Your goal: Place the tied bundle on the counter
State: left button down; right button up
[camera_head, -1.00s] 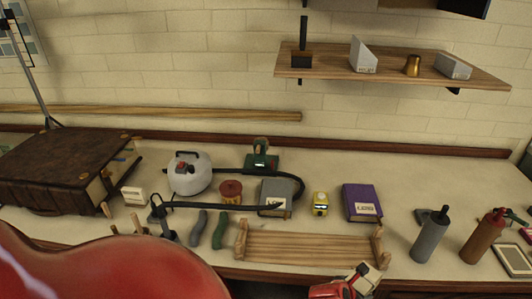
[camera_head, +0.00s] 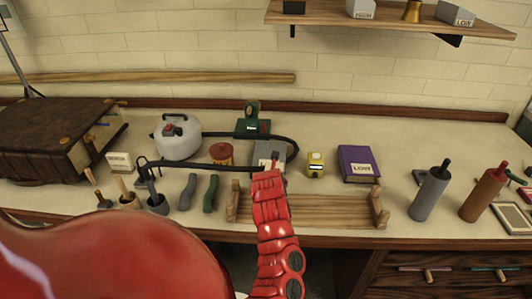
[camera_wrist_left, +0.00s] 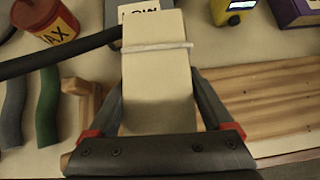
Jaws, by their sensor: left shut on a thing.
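The tied bundle (camera_wrist_left: 158,90) is a cream block with a pale string around it, seen in the left wrist view. My left gripper (camera_wrist_left: 160,76) is shut on it, one dark finger on each side. In the head view the red left arm reaches in, its gripper end (camera_head: 268,178) over the left part of the wooden rack, and hides most or all of the bundle. The counter (camera_head: 330,205) lies below; I cannot tell whether the bundle touches anything. My right gripper is not in view.
The slatted wooden rack (camera_head: 335,207) lies at the counter's front. Green (camera_head: 211,194) and grey (camera_head: 187,193) curved handles lie left of it. A purple book (camera_head: 358,164), yellow device (camera_head: 315,165) and red tin (camera_head: 221,154) stand behind. Bare counter shows right of the book.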

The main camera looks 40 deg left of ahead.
pick_arm(q)
jog(key=a, duration=0.1)
jog(key=s+a, duration=0.1)
jog(key=shift+a+r+n, duration=0.25)
jog(key=shift+a+n, duration=0.05)
jog(key=shift+a+f, duration=0.1)
jog(key=shift+f, duration=3.3)
jog(key=shift+f+b, duration=0.4)
jog(key=shift+b, duration=0.15)
grip_release()
jog(key=shift+r, duration=0.1)
